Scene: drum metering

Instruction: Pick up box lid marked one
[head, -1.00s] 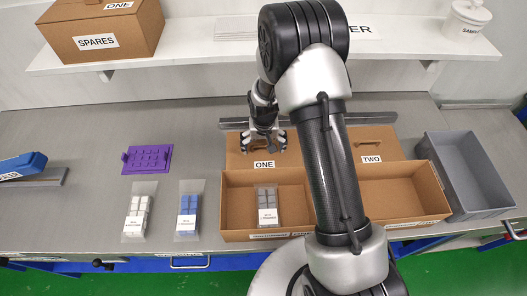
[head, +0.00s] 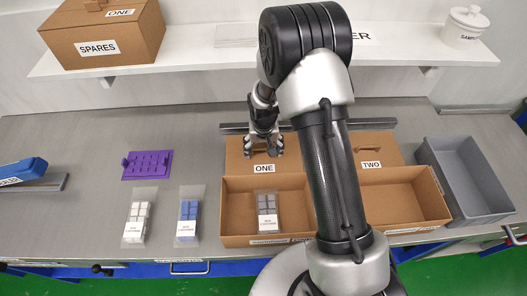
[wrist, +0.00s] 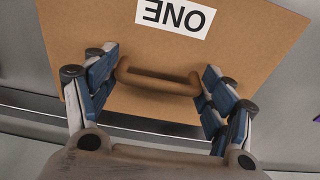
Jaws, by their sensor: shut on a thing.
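The brown lid marked ONE (head: 236,160) is just behind the left part of an open cardboard box (head: 239,240). It also shows in the wrist view (wrist: 80,30), with its label upside down. My gripper (head: 264,150) is over the lid. In the wrist view, my gripper (wrist: 160,80) has its blue-padded fingers at the two ends of the lid's bar handle (wrist: 158,80), shut on it. I cannot tell whether the lid is clear of the table. A second lid marked TWO (head: 381,150) is to the right, partly behind my arm.
A grey bin (head: 452,165) stands right of the box. A pouch of grey blocks (head: 267,213) lies in the box. Bags of white blocks (head: 137,217) and blue blocks (head: 188,215) and a purple tray (head: 147,166) are at left. A shelf with a SPARES box (head: 125,30) is behind.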

